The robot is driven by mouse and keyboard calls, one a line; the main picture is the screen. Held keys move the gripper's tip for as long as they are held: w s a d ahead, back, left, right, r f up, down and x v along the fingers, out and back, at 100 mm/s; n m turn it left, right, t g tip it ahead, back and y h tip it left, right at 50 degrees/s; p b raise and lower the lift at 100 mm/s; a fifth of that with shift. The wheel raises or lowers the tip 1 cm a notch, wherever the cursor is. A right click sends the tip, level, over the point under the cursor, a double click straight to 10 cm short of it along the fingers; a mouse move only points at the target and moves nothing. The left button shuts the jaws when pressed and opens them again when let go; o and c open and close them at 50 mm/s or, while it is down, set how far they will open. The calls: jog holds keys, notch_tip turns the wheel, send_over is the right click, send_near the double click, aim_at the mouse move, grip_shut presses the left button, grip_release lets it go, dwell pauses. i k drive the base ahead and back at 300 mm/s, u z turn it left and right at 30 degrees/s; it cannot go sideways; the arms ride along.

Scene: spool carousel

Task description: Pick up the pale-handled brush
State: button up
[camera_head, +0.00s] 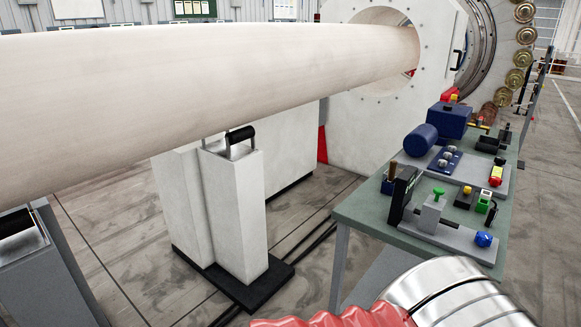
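I cannot make out a pale-handled brush for certain. A small brown upright piece (392,172) stands at the left edge of the green workbench (365,205), in or behind a dark blue holder (387,186); it is too small to tell whether it is a brush handle. My gripper is not in view. A silver cylinder and red ribbed sleeve at the bottom right appear to be parts of my arm, in front of the bench's near end.
A large pale pipe (200,85) crosses above a white support (235,215). Floor at right is clear.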

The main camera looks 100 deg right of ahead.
aim_at(393, 165)
jog(key=z, duration=3.9)
jog(key=i, duration=1.45)
